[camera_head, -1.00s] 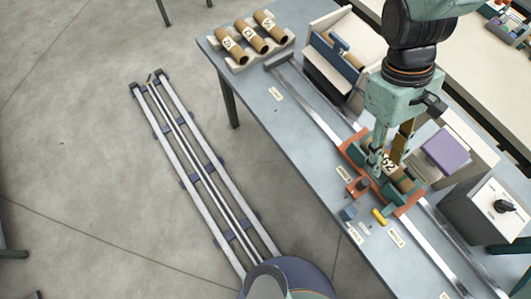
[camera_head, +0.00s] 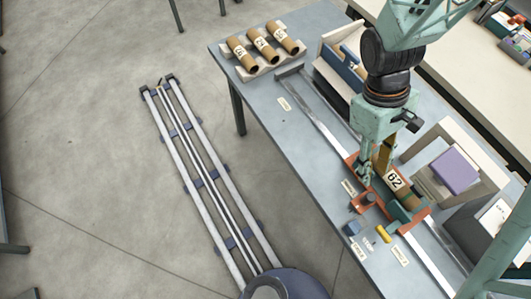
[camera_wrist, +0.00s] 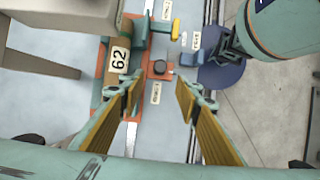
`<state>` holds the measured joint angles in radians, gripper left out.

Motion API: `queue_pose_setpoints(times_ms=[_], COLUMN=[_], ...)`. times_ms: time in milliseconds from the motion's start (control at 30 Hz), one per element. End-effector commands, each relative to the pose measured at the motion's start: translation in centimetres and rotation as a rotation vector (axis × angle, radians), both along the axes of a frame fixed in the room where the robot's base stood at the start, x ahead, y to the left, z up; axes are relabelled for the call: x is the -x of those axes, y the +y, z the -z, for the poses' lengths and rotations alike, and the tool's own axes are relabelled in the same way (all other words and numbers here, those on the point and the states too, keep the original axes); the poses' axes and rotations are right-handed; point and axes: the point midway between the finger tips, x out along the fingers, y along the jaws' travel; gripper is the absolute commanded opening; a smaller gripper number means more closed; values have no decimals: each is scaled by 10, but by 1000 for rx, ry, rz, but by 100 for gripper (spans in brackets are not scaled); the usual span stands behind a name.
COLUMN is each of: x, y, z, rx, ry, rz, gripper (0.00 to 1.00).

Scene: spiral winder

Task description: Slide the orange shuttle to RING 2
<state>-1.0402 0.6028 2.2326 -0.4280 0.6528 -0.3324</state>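The orange shuttle (camera_head: 422,214) sits across the metal rails on the table, with a brown tube marked 62 (camera_head: 394,181) lying in its green cradle. A small orange block with a dark round knob (camera_head: 363,201) is on the shuttle's near side; it also shows in the wrist view (camera_wrist: 160,68). My gripper (camera_head: 373,172) is over the shuttle's upper-left end. In the wrist view my gripper (camera_wrist: 158,92) is open, fingers well apart, with the knob beyond and between them and nothing held.
A rack with several tubes (camera_head: 264,60) stands at the far left end. A box (camera_head: 340,50) and a purple-topped stand (camera_head: 455,170) are behind the rails.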

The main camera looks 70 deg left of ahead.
Motion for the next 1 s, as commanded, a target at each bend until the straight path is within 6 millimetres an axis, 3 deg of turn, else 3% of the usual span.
queue_pose_setpoints(times_ms=[267,1000], x=[0,-7], y=[-7,-38], z=[16,93], rx=[2,3], ry=[1,1], rz=[-1,1], gripper=[31,31])
